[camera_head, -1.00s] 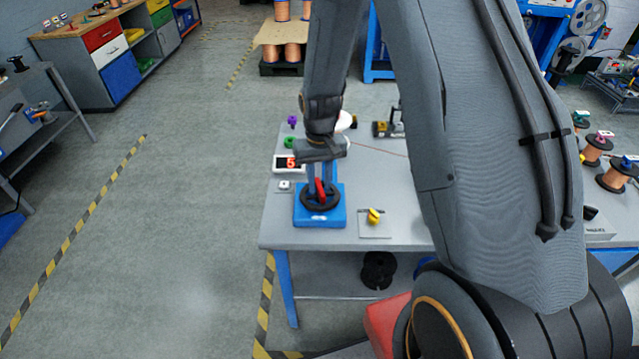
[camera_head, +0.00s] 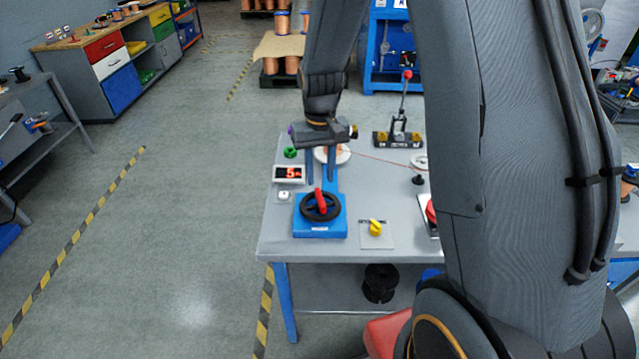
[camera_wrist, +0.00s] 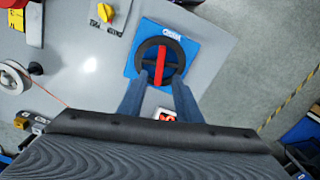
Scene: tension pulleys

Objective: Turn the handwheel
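The handwheel (camera_head: 320,207) is a black ring with a red bar (camera_wrist: 160,66) across it, mounted on a blue base (camera_head: 320,229) at the table's front left. In the wrist view the handwheel (camera_wrist: 145,50) is at top centre, with the red bar running nearly up and down. My gripper (camera_head: 320,180) is open and empty, its two blue-grey fingers apart, above and slightly behind the wheel. In the wrist view the fingertips (camera_wrist: 160,78) overlap the wheel's near rim, one on each side of the red bar's lower end. They look clear of the wheel.
A display (camera_head: 289,174) with red digits stands behind the base at left. A yellow knob (camera_head: 376,228) on a plate is to the right. A red button (camera_head: 431,211) is partly hidden by my arm. A lever stand (camera_head: 399,135) is at the back. The floor left is clear.

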